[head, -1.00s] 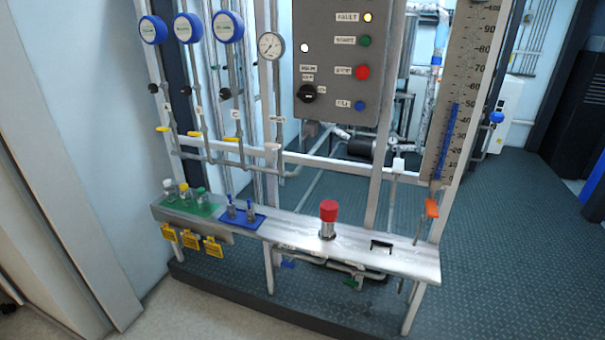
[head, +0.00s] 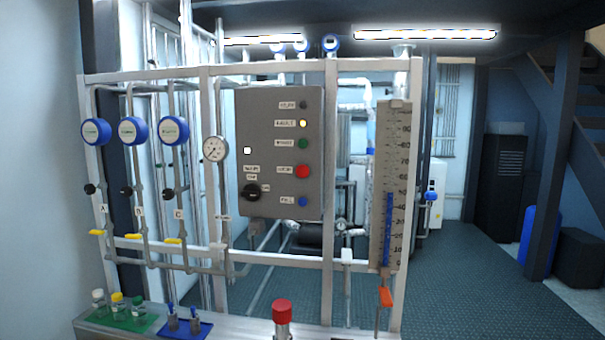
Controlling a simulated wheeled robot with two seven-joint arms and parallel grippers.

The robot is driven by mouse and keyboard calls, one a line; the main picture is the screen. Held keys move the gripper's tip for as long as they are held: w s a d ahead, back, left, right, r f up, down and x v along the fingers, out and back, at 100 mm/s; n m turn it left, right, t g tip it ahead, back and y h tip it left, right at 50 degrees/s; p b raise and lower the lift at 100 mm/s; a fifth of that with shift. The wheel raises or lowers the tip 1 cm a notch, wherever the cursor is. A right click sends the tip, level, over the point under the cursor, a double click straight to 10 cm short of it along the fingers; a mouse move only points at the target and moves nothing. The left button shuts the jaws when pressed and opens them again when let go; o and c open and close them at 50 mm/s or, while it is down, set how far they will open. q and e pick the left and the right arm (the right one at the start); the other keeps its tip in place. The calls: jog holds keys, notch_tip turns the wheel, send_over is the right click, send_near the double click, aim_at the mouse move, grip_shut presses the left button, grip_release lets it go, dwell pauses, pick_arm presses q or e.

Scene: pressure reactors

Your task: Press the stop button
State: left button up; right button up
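The stop button is a round red button (head: 303,171) on the right side of a grey control panel (head: 260,185) in the head view. A small label sits just left of it; the lettering is too small to read surely. A green button (head: 303,143) is above it and a blue button (head: 303,201) below it. Neither of my grippers shows in the view.
A metal shelf (head: 235,326) in front holds a red-capped cylinder (head: 282,312), a green tray (head: 135,322) with small bottles and a blue tray (head: 186,331). Pipes with gauges (head: 215,148) stand left of the panel, a level scale (head: 392,185) right. Open floor (head: 480,290) lies at the right.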

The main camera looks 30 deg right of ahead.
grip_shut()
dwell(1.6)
